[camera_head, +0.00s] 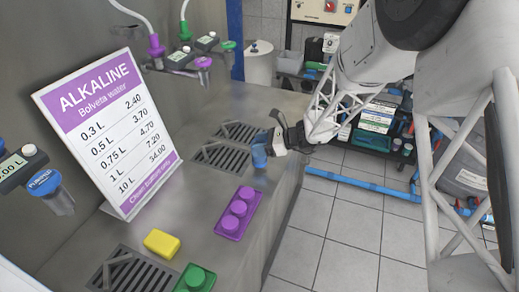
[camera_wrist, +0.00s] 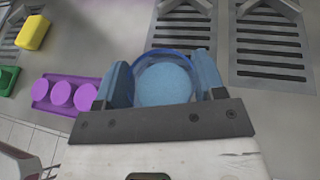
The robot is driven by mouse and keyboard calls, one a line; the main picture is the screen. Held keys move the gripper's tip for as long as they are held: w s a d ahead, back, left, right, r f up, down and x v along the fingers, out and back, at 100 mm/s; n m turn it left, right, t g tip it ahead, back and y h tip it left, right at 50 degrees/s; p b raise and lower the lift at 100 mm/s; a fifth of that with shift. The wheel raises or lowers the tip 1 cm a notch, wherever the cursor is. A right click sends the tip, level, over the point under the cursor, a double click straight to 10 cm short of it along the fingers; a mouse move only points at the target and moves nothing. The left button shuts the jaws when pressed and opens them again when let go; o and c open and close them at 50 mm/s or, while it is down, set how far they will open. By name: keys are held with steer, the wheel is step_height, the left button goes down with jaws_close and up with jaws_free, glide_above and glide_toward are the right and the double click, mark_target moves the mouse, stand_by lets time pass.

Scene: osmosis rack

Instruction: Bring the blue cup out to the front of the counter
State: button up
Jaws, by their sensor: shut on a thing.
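The blue cup (camera_head: 259,154) is at the right edge of the counter (camera_head: 262,187) in the head view, beside a drain grate. In the wrist view the cup (camera_wrist: 164,82) shows its round opening from above, between the two blue finger pads. My gripper (camera_head: 268,146) is shut on the cup, one finger on each side; it also shows in the wrist view (camera_wrist: 165,90). The cup looks upright. Whether its base touches the counter is hidden.
A purple tray with purple caps (camera_head: 238,213), a yellow block (camera_head: 162,243) and a green piece (camera_head: 195,279) lie nearer on the counter. A price sign (camera_head: 108,130) stands at left. Drain grates (camera_head: 221,157) lie behind the cup. The tiled floor drops off right.

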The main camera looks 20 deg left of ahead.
steer(key=shift+f, duration=1)
steer(key=shift+f, duration=0.15)
steer(key=o, duration=1)
steer(key=shift+r, duration=0.2)
steer(key=v, duration=1.2)
